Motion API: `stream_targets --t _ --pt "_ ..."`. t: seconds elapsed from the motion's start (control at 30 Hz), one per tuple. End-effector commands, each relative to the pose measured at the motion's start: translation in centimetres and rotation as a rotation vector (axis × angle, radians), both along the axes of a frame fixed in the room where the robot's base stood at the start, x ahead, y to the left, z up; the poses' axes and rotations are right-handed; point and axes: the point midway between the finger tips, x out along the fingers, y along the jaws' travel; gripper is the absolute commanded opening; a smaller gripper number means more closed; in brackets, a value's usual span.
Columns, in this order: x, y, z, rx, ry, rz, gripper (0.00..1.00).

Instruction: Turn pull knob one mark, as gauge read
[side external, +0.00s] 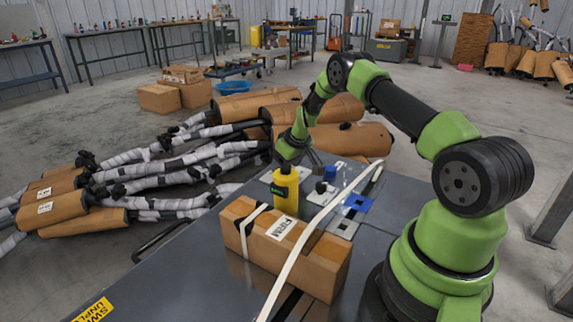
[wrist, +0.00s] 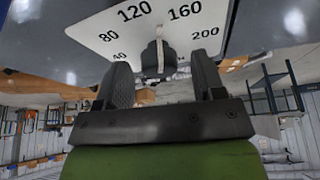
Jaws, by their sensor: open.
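The pull knob (wrist: 156,58) is black with a pale pointer line, on a white dial plate (wrist: 95,38) in the wrist view. The plate carries the numbers 40, 80, 120, 160 and 200. The pointer line runs up between 120 and 160; the plate's upper edge is cut off. My gripper (wrist: 162,68) is open, with one dark finger on each side of the knob and visible gaps between. I cannot tell the depth between fingertips and knob. In the side view, my wrist is low over the bench, partly behind a yellow bottle (side external: 285,193). I cannot make out a gauge.
A taped cardboard box (side external: 318,262) stands on the grey bench (side external: 185,268) in front of the bottle. A white hose or strip (side external: 303,240) crosses over it. Blue pieces (side external: 355,203) lie nearby. Wrapped mufflers (side external: 345,138) lie on the floor behind. The bench's left part is clear.

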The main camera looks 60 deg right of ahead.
Motion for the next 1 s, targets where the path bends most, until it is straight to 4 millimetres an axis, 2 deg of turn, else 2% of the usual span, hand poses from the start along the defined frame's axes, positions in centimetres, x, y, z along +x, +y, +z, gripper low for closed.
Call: stream_targets --t 0.27,0.5,0.73,1.0 --pt "0.07 -0.01 -0.14 0.000 0.000 0.000 0.63" --pt "0.05 -0.02 -0.14 0.000 0.000 0.000 0.14" --pt "0.03 -0.10 -0.16 0.000 0.001 0.051 0.14" --pt "0.07 -0.20 -0.16 0.001 -0.001 0.290 0.14"
